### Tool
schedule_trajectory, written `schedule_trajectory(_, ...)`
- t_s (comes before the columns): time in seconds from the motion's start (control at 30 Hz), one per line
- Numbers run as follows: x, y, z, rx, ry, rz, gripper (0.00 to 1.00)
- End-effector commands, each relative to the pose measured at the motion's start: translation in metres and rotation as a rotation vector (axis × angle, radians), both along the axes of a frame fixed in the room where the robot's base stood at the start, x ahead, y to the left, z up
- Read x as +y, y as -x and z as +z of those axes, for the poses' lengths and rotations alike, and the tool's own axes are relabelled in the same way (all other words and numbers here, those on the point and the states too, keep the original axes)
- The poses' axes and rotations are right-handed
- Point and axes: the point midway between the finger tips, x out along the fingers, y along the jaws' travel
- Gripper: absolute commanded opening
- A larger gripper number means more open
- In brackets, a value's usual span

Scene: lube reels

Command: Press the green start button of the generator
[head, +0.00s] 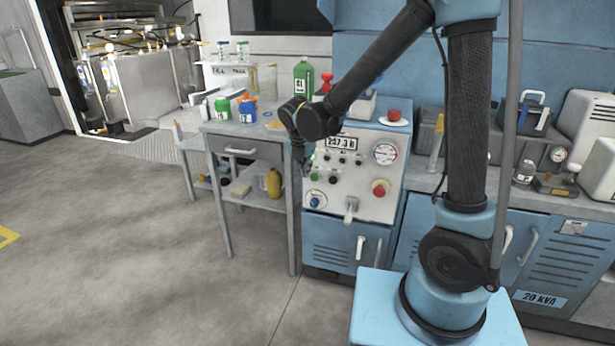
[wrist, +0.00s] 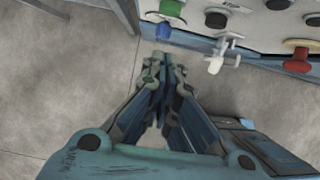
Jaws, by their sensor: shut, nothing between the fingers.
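The generator's pale control panel (head: 350,158) faces forward in the head view, with a display, a gauge and several knobs. A green button (head: 319,177) is at its left side, above a blue knob (head: 315,202). In the wrist view the green button (wrist: 172,7) shows at the top edge, partly cut off, with the blue knob (wrist: 163,30) below it. My gripper (wrist: 163,64) is shut and empty, its tips just below the blue knob in the wrist picture. In the head view my gripper (head: 305,166) is at the panel's left edge; I cannot tell whether it touches anything.
A white lever (head: 350,208) and a red knob (head: 380,188) stick out of the panel to the right of the green button. A grey side table (head: 245,145) with bottles stands close on the left. The floor in front is clear.

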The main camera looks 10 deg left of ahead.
Motion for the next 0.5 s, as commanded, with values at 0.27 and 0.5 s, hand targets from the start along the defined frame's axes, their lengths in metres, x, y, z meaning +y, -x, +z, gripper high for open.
schedule_trajectory(0.27, 0.001, 0.007, 0.018, 0.000, 0.000, 0.001, 0.00)
schedule_trajectory(0.5, 0.001, 0.008, 0.020, 0.000, 0.000, 0.001, 0.00)
